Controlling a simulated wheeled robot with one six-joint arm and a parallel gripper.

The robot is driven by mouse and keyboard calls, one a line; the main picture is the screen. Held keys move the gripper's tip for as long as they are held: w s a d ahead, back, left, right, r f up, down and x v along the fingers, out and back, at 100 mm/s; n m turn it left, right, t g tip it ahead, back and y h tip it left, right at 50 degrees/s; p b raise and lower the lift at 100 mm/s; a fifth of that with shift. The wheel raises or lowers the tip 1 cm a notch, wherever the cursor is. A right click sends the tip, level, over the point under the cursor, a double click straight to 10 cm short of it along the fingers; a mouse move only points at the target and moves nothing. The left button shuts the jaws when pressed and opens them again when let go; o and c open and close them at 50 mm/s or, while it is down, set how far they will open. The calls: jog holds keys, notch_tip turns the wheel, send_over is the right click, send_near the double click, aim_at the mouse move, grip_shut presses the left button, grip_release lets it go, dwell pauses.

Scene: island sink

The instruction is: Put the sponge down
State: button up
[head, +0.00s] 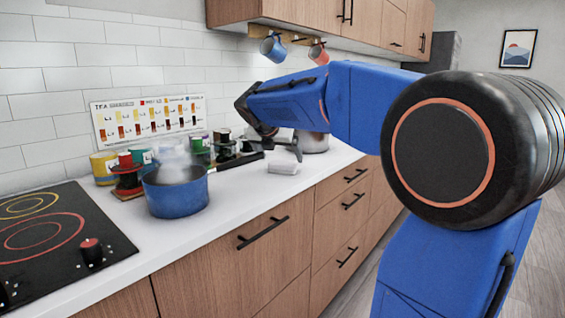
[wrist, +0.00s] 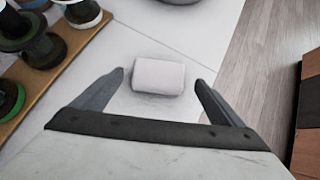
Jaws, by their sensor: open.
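The sponge is a small white block. In the wrist view the sponge (wrist: 159,76) lies on the white counter (wrist: 185,25), between and just beyond the two fingertips. My gripper (wrist: 160,82) is open, with a finger on each side of the sponge and a gap to both. In the head view the sponge (head: 283,167) lies on the counter below my gripper (head: 284,141). Whether the sponge's underside is fully flat on the counter is hidden.
A blue pot (head: 174,195) with steam stands left of the sponge, its handle pointing toward it. A wooden rack (wrist: 62,65) with dark round items is left in the wrist view. A metal pot (head: 312,141) stands behind. The counter edge drops off at right.

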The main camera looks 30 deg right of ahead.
jog(key=v, duration=0.6)
jog(key=shift+a+r, duration=0.2)
jog(key=shift+s, duration=0.1)
